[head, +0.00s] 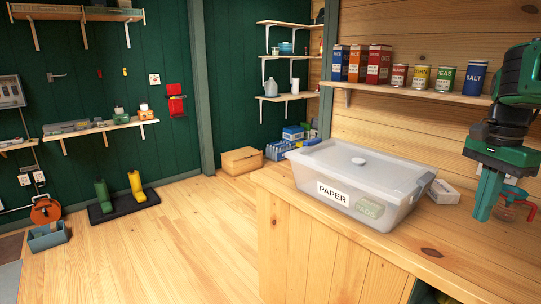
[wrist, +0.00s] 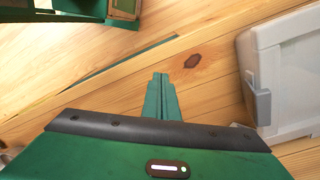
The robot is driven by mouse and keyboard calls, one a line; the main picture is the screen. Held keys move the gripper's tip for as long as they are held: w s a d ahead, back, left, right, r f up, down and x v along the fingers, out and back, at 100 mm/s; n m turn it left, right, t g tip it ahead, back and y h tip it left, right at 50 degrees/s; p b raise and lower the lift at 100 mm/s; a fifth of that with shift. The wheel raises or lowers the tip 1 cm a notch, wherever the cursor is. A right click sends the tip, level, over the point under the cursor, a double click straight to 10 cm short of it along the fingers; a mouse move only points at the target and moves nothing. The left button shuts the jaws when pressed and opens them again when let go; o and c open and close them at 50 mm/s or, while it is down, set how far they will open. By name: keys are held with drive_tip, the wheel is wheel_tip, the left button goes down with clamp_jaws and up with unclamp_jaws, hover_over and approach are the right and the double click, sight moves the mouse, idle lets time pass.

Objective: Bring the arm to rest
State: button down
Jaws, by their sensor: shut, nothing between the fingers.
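My gripper (head: 483,212) hangs from the green and black arm at the right side of the head view, pointing down above the wooden counter (head: 285,198). In the wrist view its fingers (wrist: 160,97) are together with nothing between them. Bare counter boards show beyond the fingertips. A clear lidded bin (head: 362,180) labelled PAPER stands on the counter to the left of the gripper, and a green pack shows through its wall. The bin's side and latch also show at the right of the wrist view (wrist: 285,75). The gripper and bin are apart.
A wall shelf (head: 420,92) with boxes and several cans is close to the arm. The wooden floor (head: 170,235) left of the counter is largely clear.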

drive_tip(key=c, duration=2.1)
unclamp_jaws()
drive_tip(key=s+a+f+n, duration=0.2)
drive_tip(key=s+f+n, duration=0.1)
drive_tip(key=s+f, duration=0.1)
drive_tip(key=s+a+f+n, duration=0.3)
drive_tip(key=s+f+n, duration=0.1)
drive_tip(key=s+f, duration=0.1)
drive_tip(key=s+a+f+n, duration=0.3)
drive_tip(key=s+f, duration=0.1)
drive_tip(key=s, duration=0.3)
drive_tip(key=shift+s+a+f+n, duration=0.1)
drive_tip(key=shift+a+f+n, duration=0.1)
drive_tip(key=shift+n, duration=0.2)
drive_tip(key=o, duration=0.5)
drive_tip(key=shift+s, duration=0.1)
drive_tip(key=shift+c, duration=0.8)
